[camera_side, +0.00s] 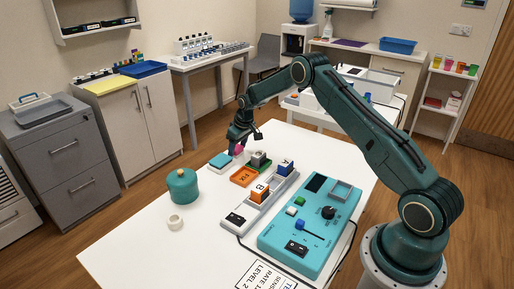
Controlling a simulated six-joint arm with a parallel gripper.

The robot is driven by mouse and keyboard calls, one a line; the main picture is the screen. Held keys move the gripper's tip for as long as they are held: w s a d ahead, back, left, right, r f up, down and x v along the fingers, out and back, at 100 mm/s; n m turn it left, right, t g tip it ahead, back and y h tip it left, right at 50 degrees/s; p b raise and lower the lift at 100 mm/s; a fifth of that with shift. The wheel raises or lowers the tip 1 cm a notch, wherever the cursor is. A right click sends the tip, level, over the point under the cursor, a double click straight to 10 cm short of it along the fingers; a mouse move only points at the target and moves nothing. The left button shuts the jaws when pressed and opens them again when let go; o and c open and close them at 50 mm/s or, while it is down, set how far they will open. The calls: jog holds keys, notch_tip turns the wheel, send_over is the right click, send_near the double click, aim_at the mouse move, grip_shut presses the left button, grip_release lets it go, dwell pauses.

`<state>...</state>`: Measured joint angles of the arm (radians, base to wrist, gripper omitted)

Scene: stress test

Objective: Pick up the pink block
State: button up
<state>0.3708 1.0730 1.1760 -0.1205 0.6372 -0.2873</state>
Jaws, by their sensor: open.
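The pink block (239,149) is small in the side view, near the far left edge of the white table. Only part of it shows, as my gripper is right over it and hides some of it. My gripper (242,143) is open and points down at the block. I cannot tell from this view whether the fingers are around the block or just above it.
A teal pad (222,161), an orange tray (244,177) and a grey block (259,158) stand close by. A teal canister (182,186), a white ring (175,222) and a teal control box (312,226) are nearer.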

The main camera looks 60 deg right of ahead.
aim_at(237, 147)
jog(key=shift+w+f, duration=0.1)
jog(key=shift+f, duration=0.2)
jog(key=c, duration=0.7)
jog(key=shift+r, duration=0.15)
jog(key=shift+c, duration=0.2)
notch_tip(237, 147, up, 20)
dwell(0.5)
